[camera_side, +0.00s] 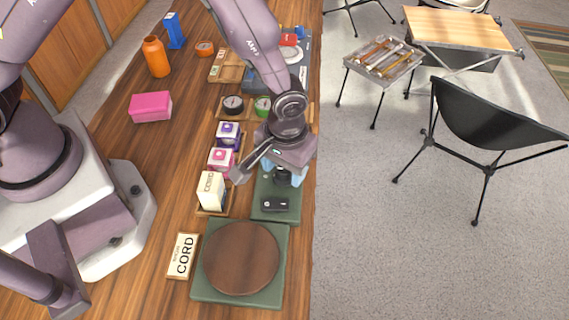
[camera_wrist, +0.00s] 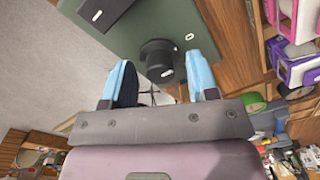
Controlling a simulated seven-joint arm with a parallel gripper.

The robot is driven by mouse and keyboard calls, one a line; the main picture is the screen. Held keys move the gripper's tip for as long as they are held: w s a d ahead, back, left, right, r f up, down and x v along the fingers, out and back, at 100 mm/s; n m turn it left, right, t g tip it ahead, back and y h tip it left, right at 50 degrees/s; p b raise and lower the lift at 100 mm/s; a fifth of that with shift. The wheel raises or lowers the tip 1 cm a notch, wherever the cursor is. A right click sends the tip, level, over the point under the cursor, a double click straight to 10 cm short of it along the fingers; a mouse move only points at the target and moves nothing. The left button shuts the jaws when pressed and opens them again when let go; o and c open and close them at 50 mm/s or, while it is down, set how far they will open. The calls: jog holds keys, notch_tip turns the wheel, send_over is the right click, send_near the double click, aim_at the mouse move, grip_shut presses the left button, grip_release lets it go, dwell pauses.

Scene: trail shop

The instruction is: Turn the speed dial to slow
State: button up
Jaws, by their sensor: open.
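The speed dial is a black round knob (camera_wrist: 158,58) on a dark green panel (camera_wrist: 170,17). In the side view the dial (camera_side: 282,178) shows partly beneath my gripper. In the wrist view my gripper (camera_wrist: 160,78) has its two light-blue fingers apart, with the dial between and just beyond the tips. I cannot tell whether either finger touches it. A pale mark shows on the dial's edge and a small white mark lies on the panel beside it. Any word for slow is not readable. A black switch block (camera_side: 275,204) sits on the same panel.
A brown round platter (camera_side: 240,258) on a green base lies in front of the panel. A CORD card (camera_side: 182,256), a white CORD box (camera_side: 211,191), a pink box (camera_side: 221,159) and a purple box (camera_side: 228,134) stand to the left. The bench edge is close on the right.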

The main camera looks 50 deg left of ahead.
jog(key=shift+c, duration=0.3)
jog(key=c, duration=0.9)
jog(key=shift+m, duration=0.3)
jog(key=m, duration=1.1)
jog(key=shift+s, duration=0.1)
jog(key=o, duration=1)
jog(key=shift+c, duration=0.2)
